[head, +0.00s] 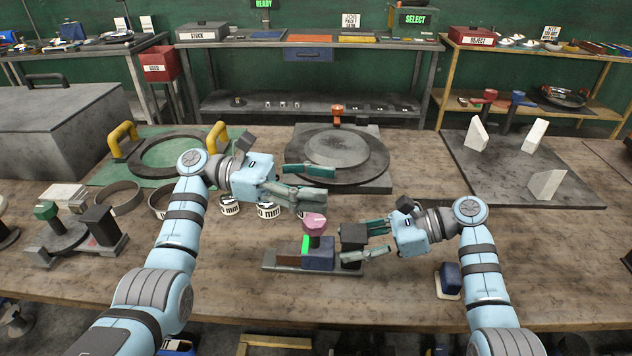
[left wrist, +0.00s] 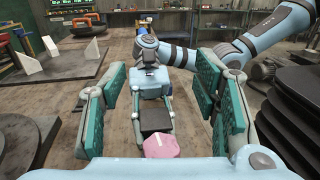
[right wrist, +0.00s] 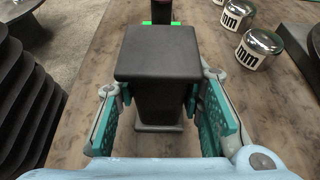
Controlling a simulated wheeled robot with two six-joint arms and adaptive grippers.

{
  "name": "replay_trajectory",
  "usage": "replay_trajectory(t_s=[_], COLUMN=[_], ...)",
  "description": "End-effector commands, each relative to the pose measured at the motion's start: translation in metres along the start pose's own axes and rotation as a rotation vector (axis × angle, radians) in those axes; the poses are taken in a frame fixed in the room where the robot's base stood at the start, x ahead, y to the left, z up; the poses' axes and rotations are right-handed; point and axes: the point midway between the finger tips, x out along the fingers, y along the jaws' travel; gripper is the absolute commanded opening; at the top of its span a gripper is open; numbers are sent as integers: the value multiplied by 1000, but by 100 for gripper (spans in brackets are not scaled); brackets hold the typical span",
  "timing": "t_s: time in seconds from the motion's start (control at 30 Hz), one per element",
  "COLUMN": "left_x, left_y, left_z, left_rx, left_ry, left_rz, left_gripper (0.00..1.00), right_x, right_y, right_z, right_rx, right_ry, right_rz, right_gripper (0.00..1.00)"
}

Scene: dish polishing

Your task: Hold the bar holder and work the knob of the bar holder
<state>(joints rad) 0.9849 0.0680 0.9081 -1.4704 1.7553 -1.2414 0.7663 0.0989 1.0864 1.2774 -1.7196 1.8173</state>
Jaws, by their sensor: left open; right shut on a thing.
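The bar holder (head: 318,256) lies on the wooden table, a low base with a dark blue block, a bright green strip and a black upright block (head: 353,236) at its right end. A pink faceted knob (head: 315,220) tops its post; it also shows in the left wrist view (left wrist: 162,147). My right gripper (head: 366,242) is shut on the black block, which sits between its fingers in the right wrist view (right wrist: 155,85). My left gripper (head: 330,184) is open and empty, above the knob and apart from it. The knob's post is hidden in the left wrist view.
Several round tins (head: 268,210) stand behind the bar holder, below my left gripper. A round dark turntable (head: 335,155) lies farther back. A similar fixture with a green knob (head: 47,210) stands at left. A dark blue block (head: 450,277) lies near my right arm.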

Motion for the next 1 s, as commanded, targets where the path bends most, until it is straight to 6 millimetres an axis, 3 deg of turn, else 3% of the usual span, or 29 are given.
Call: replay_trajectory(t_s=[0.13,0.4,0.47,0.57,0.73,0.9,1.0], left_x=[0,-2,-11,-40,-92,-102,-93], left_y=[0,0,2,1,-30,-60,-57], left_z=[13,10,2,-28,-74,-88,-87], left_rx=[0,-2,-5,-11,-7,-1,1], left_ry=[0,-2,-6,-15,-8,0,-6], left_rz=[0,10,52,194,450,543,551], left_gripper=[55,55,55,55,55,55,55], right_x=[0,0,0,0,0,0,0], right_y=[0,0,0,0,0,0,0], right_z=[0,0,0,0,0,0,0], right_rx=[-1,-1,-1,-1,0,0,0], right_ry=[0,1,0,1,1,1,0], right_rz=[-1,-1,-1,-1,-1,0,0], right_gripper=[10,10,10,10,10,10,10])
